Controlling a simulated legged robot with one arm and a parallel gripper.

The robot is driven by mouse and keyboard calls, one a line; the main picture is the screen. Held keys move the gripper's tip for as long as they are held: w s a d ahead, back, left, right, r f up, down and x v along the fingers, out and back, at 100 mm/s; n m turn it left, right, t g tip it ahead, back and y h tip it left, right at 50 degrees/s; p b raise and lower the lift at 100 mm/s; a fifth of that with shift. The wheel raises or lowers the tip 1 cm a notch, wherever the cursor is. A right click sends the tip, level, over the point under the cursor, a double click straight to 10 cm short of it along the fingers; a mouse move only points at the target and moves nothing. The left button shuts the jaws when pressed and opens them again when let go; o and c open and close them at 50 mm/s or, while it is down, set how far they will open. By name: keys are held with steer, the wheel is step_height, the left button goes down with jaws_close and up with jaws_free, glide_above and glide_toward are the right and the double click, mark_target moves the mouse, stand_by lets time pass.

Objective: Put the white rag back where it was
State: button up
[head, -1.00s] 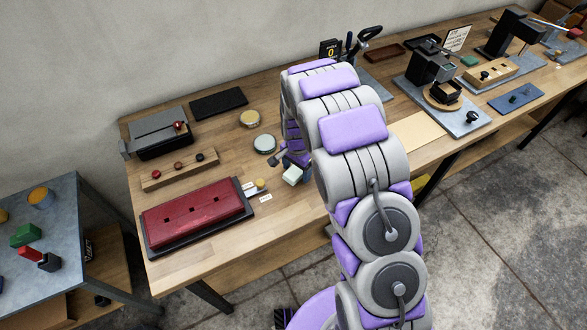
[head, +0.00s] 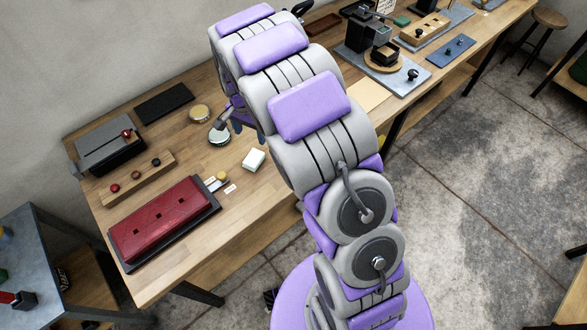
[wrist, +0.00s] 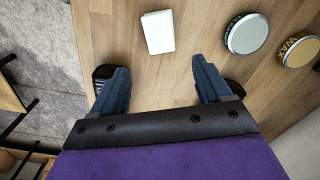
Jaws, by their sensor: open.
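The white rag (head: 253,160), a small folded white block with a pale green edge, lies flat on the wooden table. In the wrist view the rag (wrist: 158,32) lies beyond the fingertips, between their lines and apart from them. My gripper (wrist: 160,72) is open, with nothing between its two blue fingers. In the head view it hovers behind the rag near the round tins, partly hidden by my arm.
A red case (head: 165,220) on a black base, small white labels (head: 230,188) and a wooden strip with knobs (head: 135,178) are left. Bare table lies in front of the rag.

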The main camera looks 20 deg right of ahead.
steer(key=s+d+r+n, duration=0.2)
steer(key=s+d+r, duration=0.1)
steer(key=s+r, duration=0.55)
steer(key=s+d+r+n, duration=0.25)
steer(key=s+r, duration=0.25)
steer(key=s, duration=0.6)
steer(key=s+r+n+g, duration=0.1)
steer(key=s+n, duration=0.1)
steer(key=s, duration=0.7)
steer(key=s+d+r+n, duration=0.1)
steer(key=s+n, duration=0.1)
steer(key=s, duration=0.8)
steer(key=shift+r+n+g, duration=0.35)
steer(key=shift+r+g, duration=0.05)
